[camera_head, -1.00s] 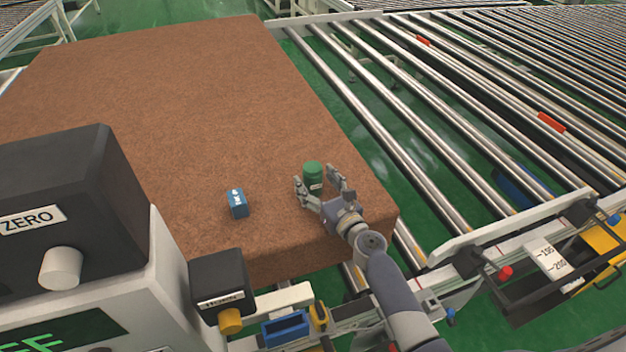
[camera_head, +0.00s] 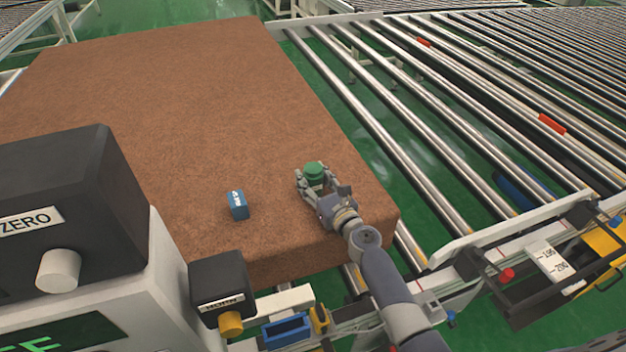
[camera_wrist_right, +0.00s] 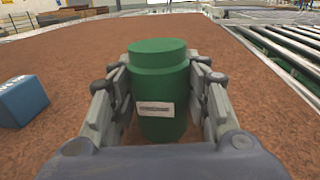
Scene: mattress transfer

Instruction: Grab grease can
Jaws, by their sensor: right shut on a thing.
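The grease can (camera_head: 314,171) is a small green cylinder with a lid and a pale label. It stands upright on the brown mattress (camera_head: 180,110), near its front right corner. In the right wrist view the can (camera_wrist_right: 160,85) is in the middle, with a finger on each side of it. My right gripper (camera_head: 317,184) is shut on the can, and its fingers hide part of the can's lower sides in the head view. My left gripper is not in view.
A blue box (camera_head: 238,205) with white lettering lies on the mattress left of the can. A roller conveyor (camera_head: 440,110) runs along the right. A dark control box marked ZERO (camera_head: 60,200) stands at the left front. The mattress behind the can is clear.

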